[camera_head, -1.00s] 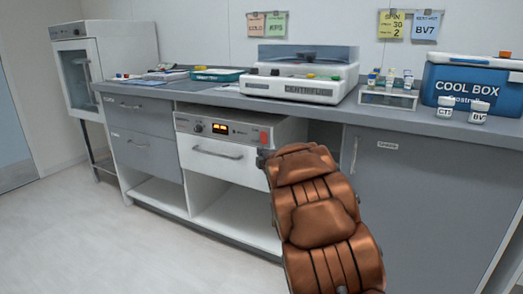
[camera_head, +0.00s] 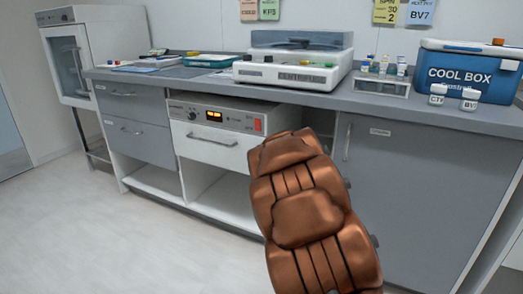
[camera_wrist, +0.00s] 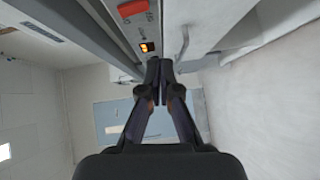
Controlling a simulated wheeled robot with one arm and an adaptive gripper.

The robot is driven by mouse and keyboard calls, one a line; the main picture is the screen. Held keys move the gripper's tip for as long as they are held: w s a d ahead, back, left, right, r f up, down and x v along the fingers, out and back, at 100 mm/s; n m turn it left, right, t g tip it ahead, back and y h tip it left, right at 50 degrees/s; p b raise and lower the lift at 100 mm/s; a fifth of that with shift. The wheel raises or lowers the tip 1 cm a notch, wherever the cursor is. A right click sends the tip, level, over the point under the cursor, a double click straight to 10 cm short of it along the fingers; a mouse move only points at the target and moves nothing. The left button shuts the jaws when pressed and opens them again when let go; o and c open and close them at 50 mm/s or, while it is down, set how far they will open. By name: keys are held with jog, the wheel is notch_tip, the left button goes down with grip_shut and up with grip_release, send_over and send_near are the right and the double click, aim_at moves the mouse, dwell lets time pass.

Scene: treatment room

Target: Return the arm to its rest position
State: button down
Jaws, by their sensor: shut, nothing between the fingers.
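My brown arm (camera_head: 305,215) rises from the bottom of the head view in front of the counter, right of its middle. The arm hides my gripper in that view. In the wrist view my gripper (camera_wrist: 160,62) shows with its dark fingers together and nothing between them. Its tips are close to the white drawer unit with the orange display, which shows beyond them in the wrist view (camera_wrist: 147,47).
The grey counter (camera_head: 215,82) carries a centrifuge (camera_head: 290,75), a vial rack (camera_head: 380,87), a blue cool box (camera_head: 470,72), two white jars and a green tray (camera_head: 208,61). The drawer unit (camera_head: 210,140) is below. Open floor (camera_head: 80,230) lies at left.

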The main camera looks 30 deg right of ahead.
dwell(0.3)
jog(key=s+a+r+m+g+h+p, duration=0.1)
jog(key=s+a+r+m+g+p, duration=0.25)
jog(key=s+r+p, duration=0.35)
jog(key=s+a+r+m+g+p, duration=0.25)
jog(key=s+r+m+p, duration=0.2)
jog(key=p, duration=0.35)
jog(key=s+a+r+m+g+y+p, duration=0.1)
jog(key=s+a+r+m+g+p, duration=0.1)
jog(key=s+a+r+g+p, duration=0.2)
jog(key=s+a+r+m+g+y+p, duration=0.2)
jog(key=s+a+r+g+p, duration=0.2)
jog(key=s, duration=1.6)
jog(key=s+a+r+m+g+y+p, duration=0.2)
jog(key=s+a+r+g+p, duration=0.2)
jog(key=s+a+r+p, duration=0.5)
jog(key=s+a+p, duration=0.3)
jog(key=a+p, duration=0.2)
jog(key=p, duration=0.1)
jog(key=shift+s+a+r, duration=0.15)
jog(key=shift+s+a, duration=0.2)
jog(key=shift+s, duration=0.05)
